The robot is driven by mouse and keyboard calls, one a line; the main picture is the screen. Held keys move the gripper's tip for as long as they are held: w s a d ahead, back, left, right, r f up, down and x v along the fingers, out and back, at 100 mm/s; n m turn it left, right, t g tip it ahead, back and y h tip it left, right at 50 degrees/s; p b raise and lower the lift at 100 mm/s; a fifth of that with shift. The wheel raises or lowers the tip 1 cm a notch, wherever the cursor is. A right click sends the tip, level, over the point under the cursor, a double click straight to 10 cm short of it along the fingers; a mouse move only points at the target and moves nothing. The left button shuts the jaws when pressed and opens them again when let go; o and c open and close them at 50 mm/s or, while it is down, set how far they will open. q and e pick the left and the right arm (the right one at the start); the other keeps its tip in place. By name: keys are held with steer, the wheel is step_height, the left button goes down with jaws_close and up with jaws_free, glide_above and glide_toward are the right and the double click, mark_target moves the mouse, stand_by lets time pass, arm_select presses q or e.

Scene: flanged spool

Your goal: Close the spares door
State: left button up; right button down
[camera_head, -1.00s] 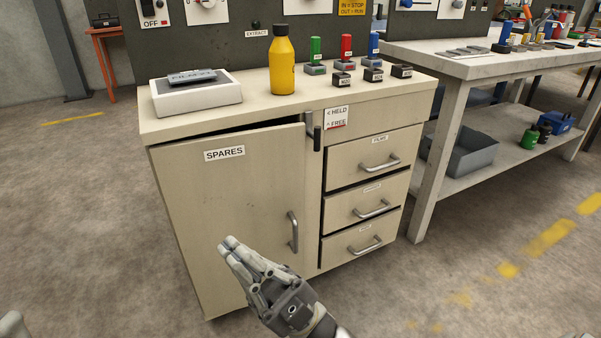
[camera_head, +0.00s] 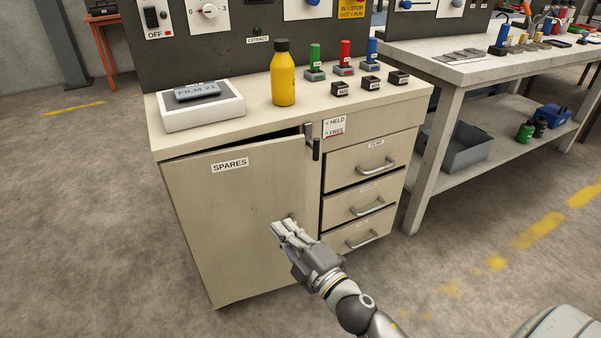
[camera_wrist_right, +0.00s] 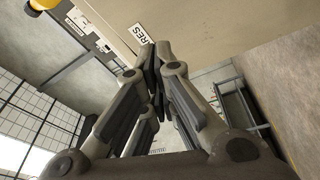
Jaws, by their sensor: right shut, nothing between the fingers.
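The beige spares door (camera_head: 228,220), labelled SPARES, fills the left of the cabinet front. It stands slightly ajar, with a dark gap along its top edge. A dark latch lever (camera_head: 316,149) hangs beside its upper right corner, by a HELD/FREE label (camera_head: 335,127). My right gripper (camera_head: 279,230) is shut and empty, in front of the door's right part at handle height. It hides most of the door handle. In the right wrist view the closed fingertips (camera_wrist_right: 155,62) are near the door panel (camera_wrist_right: 215,25); contact is unclear. My left gripper is out of view.
Three drawers with handles (camera_head: 376,168) are right of the door. On the cabinet top (camera_head: 240,137) stand a white block with a grey plate (camera_head: 205,112), a yellow bottle (camera_head: 283,80) and several small coloured items. A workbench (camera_head: 470,68) stands at right.

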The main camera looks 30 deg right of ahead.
steer(key=w+d+f+g+h+p, duration=0.1)
steer(key=d+h+p, duration=0.1)
steer(key=d+h, duration=0.6)
steer(key=y, duration=0.2)
glide_toward(297, 175)
steer(key=w, duration=0.3)
steer(key=w+d+b, duration=0.1)
steer(key=w, duration=0.2)
steer(key=shift+d, duration=0.1)
steer(key=shift+w, duration=0.5)
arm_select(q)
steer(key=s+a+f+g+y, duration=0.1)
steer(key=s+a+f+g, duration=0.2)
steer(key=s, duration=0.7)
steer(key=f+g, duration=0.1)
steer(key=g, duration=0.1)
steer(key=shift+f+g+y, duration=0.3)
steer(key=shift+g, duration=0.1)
arm_select(e)
steer(key=shift+w, duration=0.1)
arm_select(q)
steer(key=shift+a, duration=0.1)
